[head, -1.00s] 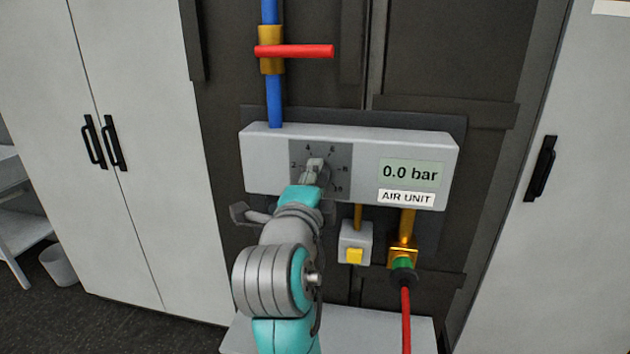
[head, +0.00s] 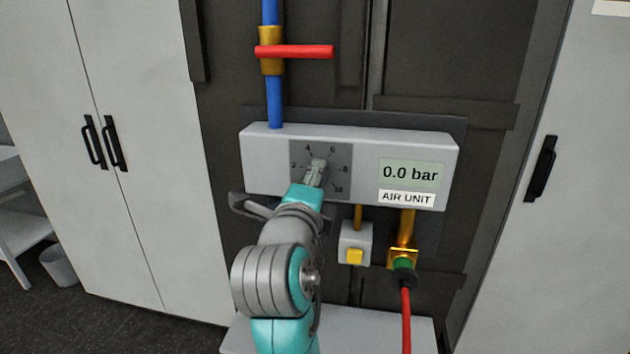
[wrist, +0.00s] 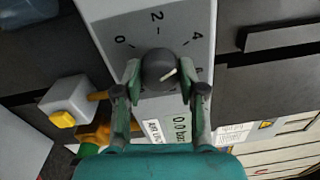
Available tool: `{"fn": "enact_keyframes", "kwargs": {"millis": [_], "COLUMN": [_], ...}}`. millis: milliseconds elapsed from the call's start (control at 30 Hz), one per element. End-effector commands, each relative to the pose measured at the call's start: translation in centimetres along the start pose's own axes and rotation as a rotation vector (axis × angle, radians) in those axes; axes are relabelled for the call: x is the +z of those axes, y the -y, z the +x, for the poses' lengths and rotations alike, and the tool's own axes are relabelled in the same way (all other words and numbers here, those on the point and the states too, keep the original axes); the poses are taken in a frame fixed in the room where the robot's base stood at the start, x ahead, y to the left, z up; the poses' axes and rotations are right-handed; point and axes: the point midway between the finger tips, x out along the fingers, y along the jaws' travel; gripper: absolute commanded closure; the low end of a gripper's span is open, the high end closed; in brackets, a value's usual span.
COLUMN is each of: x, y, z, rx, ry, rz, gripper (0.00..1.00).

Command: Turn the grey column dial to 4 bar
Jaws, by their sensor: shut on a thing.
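The grey column dial (head: 318,165) is on the front of the air unit box, on a dark square with a printed scale. In the wrist view the dial knob (wrist: 157,64) is round and dark, with a white mark pointing right, roughly between 4 and 6. The exact reading is hard to tell. My gripper (wrist: 160,82) is shut on the knob, one finger on each side. It also shows in the head view (head: 315,178), where it covers the lower part of the dial. The display (head: 410,173) reads 0.0 bar.
A blue pipe with a red-handled valve (head: 295,51) rises above the box. A yellow button on a small white box (head: 355,254) and a red hose (head: 405,310) on a brass fitting hang below it. Cabinets (head: 150,200) stand left and right.

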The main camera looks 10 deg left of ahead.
Motion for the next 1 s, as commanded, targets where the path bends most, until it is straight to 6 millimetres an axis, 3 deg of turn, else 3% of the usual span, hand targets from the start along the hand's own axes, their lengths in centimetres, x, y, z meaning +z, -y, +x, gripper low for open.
{"fn": "enact_keyframes", "kwargs": {"millis": [33,100,533,1000], "x": [0.0,0.0,0.0,0.0], "y": [-0.2,-0.2,-0.1,-0.1], "z": [0.0,0.0,-0.7,-9.2], "rx": [0.004,0.004,0.002,0.002], "ry": [-0.002,-0.002,0.0,0.002], "rz": [-0.002,-0.002,-0.001,0.0], "gripper": [0.52,0.35,0.34,0.34]}}
